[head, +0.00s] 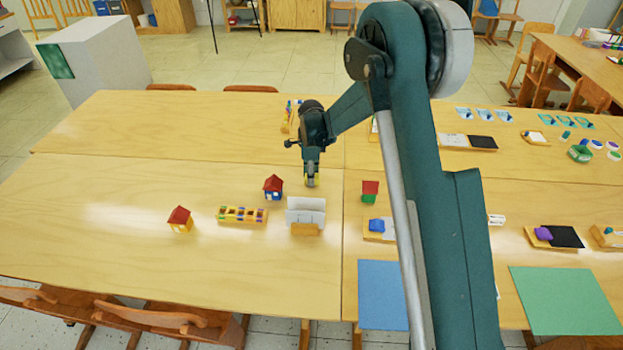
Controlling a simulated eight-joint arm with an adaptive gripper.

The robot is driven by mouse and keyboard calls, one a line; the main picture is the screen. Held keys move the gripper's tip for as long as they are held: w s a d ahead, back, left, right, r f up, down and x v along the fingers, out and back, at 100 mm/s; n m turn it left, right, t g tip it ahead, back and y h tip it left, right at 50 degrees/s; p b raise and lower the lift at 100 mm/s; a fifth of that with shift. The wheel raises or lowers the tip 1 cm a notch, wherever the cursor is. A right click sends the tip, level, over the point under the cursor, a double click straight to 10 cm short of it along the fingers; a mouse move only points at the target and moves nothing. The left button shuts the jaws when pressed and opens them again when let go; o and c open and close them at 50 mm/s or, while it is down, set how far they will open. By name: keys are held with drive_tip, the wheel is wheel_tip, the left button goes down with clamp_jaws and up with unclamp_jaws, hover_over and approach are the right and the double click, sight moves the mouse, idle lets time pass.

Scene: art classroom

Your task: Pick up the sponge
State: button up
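My gripper (312,178) points down above the middle of the wooden table, just behind a white card holder. It is small here, and I cannot tell whether its fingers are open or shut. A yellowish patch shows at its tip; I cannot tell whether this is part of the gripper or a thing at it. No sponge can be named for sure.
Red-roofed toy houses (273,187) (180,219) (370,191), a tray of coloured pieces (241,214) and the card holder (305,212) stand around the gripper. A blue sheet (382,295) and a green sheet (566,301) lie at the front right. The table's left part is clear.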

drive_tip(key=shift+r+p, duration=0.9)
drive_tip(key=shift+r, duration=4)
